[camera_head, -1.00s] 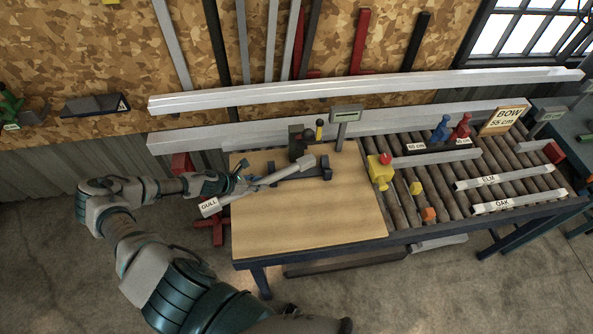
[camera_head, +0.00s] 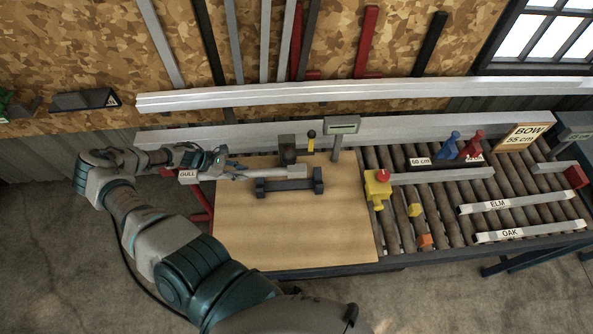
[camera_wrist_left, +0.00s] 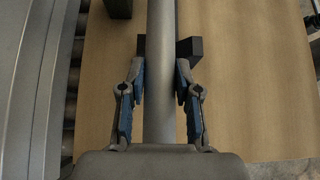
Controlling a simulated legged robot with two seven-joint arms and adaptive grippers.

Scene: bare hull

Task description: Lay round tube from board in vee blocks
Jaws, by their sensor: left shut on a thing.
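My left gripper (camera_head: 222,165) is shut on a grey round tube (camera_head: 291,172), and its fingers (camera_wrist_left: 160,85) sit on both sides of the tube (camera_wrist_left: 160,25) in the left wrist view. A white GULL tag (camera_head: 188,177) is at the tube's left end. The tube runs nearly level across the head view, its right part at the dark vee blocks (camera_head: 290,187) on the tan bench top. In the left wrist view a dark block (camera_wrist_left: 190,47) shows under the tube. I cannot tell whether the tube touches the blocks. My right gripper is not in view.
A black-knobbed dark stop (camera_head: 288,150) and a grey display post (camera_head: 342,125) stand behind the blocks. A yellow device with a red button (camera_head: 378,186) stands at the roller conveyor's (camera_head: 460,215) left edge. The tan bench top (camera_head: 295,235) is clear in front.

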